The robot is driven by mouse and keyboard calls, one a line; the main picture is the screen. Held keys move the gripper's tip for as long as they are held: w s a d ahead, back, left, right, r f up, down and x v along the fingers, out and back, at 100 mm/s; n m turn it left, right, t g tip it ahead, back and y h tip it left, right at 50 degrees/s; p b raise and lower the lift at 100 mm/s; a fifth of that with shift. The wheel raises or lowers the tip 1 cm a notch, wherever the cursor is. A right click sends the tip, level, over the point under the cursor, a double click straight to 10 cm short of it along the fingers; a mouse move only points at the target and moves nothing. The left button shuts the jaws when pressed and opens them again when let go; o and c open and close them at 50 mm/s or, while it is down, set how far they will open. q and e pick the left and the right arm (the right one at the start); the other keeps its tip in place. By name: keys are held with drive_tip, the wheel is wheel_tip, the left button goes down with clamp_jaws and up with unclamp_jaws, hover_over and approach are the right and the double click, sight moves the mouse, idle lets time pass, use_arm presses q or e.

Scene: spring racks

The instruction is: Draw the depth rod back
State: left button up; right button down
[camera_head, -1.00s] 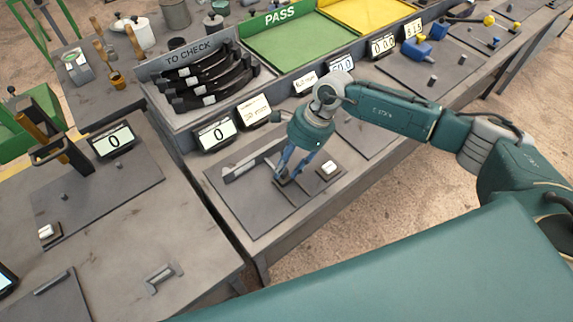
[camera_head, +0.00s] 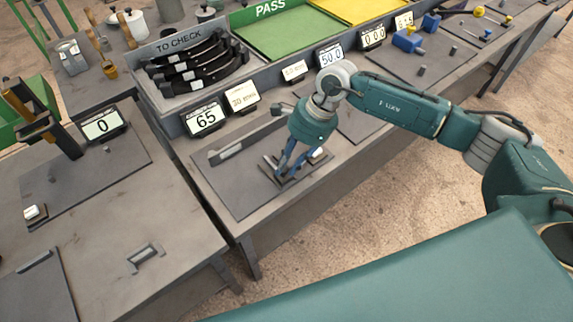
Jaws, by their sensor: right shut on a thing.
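My right gripper (camera_head: 283,178) comes down from the right arm over a dark gauge plate (camera_head: 225,183) on the middle bench. Its blue fingers are shut on a small dark part that looks like the end of the depth rod; the fingers hide most of it. A grey bar (camera_head: 245,142) lies along the back of the plate, apart from the fingers. A display (camera_head: 203,119) behind the plate reads 65. My left gripper is not in view.
A white button (camera_head: 318,152) sits just right of the fingers. Card signs (camera_head: 242,96) line the back of the bench. The "TO CHECK" tray (camera_head: 155,94) holds several dark curved parts. On the left bench stand another plate (camera_head: 105,162) and a display (camera_head: 103,124) reading 0.

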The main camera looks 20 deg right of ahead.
drive_tip(key=c, duration=1.5)
unclamp_jaws()
drive_tip(key=shift+s+f, duration=0.25)
drive_tip(key=shift+s, duration=0.15)
drive_tip(key=shift+o, duration=0.2)
drive_tip(key=shift+d, duration=0.1)
drive_tip(key=shift+w+r, duration=0.1)
drive_tip(key=shift+w, duration=0.15)
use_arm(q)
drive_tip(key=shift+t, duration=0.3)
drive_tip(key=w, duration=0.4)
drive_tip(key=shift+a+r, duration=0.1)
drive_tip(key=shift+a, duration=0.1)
use_arm(e)
drive_tip(key=v, duration=1.2)
drive_tip(key=shift+s, duration=0.15)
